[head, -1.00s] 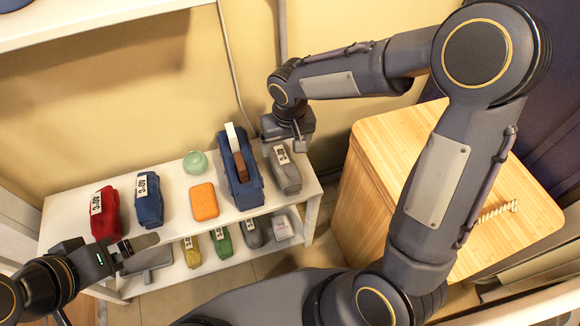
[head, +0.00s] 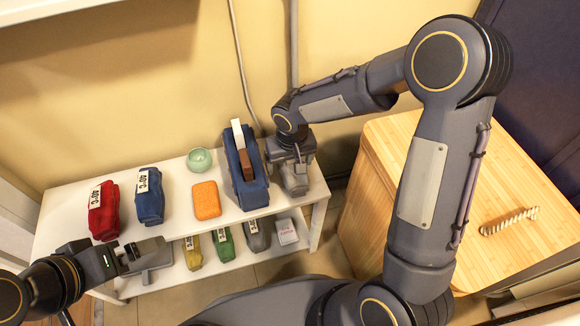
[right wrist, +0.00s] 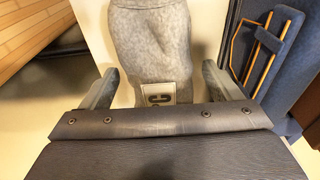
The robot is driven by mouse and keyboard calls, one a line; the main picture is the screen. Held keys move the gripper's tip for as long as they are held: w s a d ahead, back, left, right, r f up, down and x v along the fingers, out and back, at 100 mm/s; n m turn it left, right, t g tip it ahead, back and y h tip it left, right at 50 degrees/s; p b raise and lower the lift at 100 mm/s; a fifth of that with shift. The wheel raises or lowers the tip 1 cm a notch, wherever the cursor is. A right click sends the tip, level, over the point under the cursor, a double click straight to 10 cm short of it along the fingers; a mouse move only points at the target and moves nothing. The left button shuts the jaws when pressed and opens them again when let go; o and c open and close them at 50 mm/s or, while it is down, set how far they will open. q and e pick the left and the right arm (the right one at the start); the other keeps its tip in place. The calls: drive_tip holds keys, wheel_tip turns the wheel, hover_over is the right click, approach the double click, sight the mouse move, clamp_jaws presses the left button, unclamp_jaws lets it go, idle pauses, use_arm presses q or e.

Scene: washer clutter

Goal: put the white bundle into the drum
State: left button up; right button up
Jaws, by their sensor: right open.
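A pale grey-white bundle with a printed tag (right wrist: 150,45) lies at the right end of the upper shelf; it is the palest cloth bundle I see. In the head view my right gripper (head: 294,178) is over it and hides most of it. In the right wrist view my right gripper (right wrist: 160,82) is open, with one finger on each side of the bundle's near part; contact cannot be made out. My left gripper (head: 148,249) is at the shelf's left front, with nothing clearly held; its finger gap is unclear. The drum is not in view.
A blue holder (head: 246,180) stands close left of the bundle. An orange block (head: 206,200), green bowl (head: 199,160), blue bundle (head: 149,197) and red bundle (head: 103,210) share the upper shelf (head: 178,219). Several items lie below. A wooden hamper (head: 455,170) stands right.

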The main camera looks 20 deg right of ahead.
drive_tip(key=shift+f, duration=0.25)
idle(0.3)
drive_tip(key=c, duration=1.2)
drive_tip(key=shift+r, duration=0.15)
